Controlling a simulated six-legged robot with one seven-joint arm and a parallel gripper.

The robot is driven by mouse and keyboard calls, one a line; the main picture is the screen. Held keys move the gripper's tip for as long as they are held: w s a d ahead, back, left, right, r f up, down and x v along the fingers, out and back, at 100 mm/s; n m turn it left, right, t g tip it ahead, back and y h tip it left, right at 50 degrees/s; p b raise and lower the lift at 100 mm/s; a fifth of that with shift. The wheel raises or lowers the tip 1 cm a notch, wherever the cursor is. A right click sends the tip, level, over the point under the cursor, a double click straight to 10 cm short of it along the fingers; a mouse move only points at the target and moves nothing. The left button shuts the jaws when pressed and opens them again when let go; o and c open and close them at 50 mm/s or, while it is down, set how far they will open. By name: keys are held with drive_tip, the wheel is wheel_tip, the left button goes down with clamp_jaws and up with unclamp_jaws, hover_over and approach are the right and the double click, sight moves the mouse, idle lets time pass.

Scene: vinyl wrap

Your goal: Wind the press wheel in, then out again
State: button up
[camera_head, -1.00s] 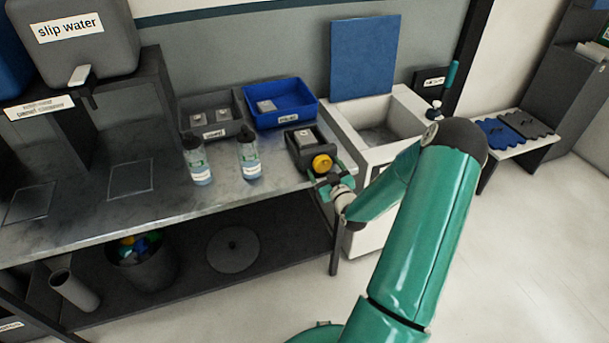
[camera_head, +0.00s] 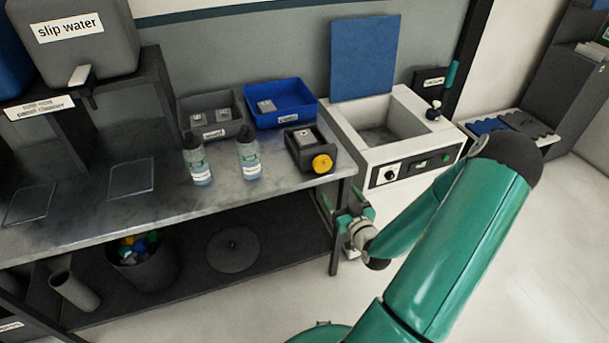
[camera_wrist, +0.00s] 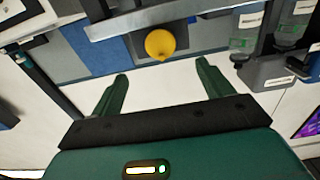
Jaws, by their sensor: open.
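The yellow press wheel (camera_head: 322,163) sits on the front of a small dark press box (camera_head: 303,152) at the right end of the table. In the wrist view the wheel (camera_wrist: 160,44) shows ahead of the fingers, between their lines and apart from them. My gripper (camera_head: 347,208) is below and in front of the table's right edge, lower than the wheel. In the wrist view my gripper (camera_wrist: 160,75) has its two green fingers wide apart with nothing between them.
Two spray bottles (camera_head: 249,155) stand left of the press. A blue tray (camera_head: 281,118) and a grey tray (camera_head: 216,131) sit behind. A white unit with a basin (camera_head: 345,133) stands to the right. The floor (camera_head: 500,250) at the right is clear.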

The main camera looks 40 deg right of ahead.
drive_tip(key=w+a+r+n+g+y, duration=0.1)
drive_tip(key=w+a+r+n+g, duration=0.3)
drive_tip(key=a+r+g, duration=0.4)
drive_tip(key=shift+w+a+r+y, duration=0.3)
drive_tip(key=shift+w+a+r, duration=0.25)
drive_tip(key=shift+a+r, duration=0.65)
drive_tip(key=shift+d+r, duration=0.2)
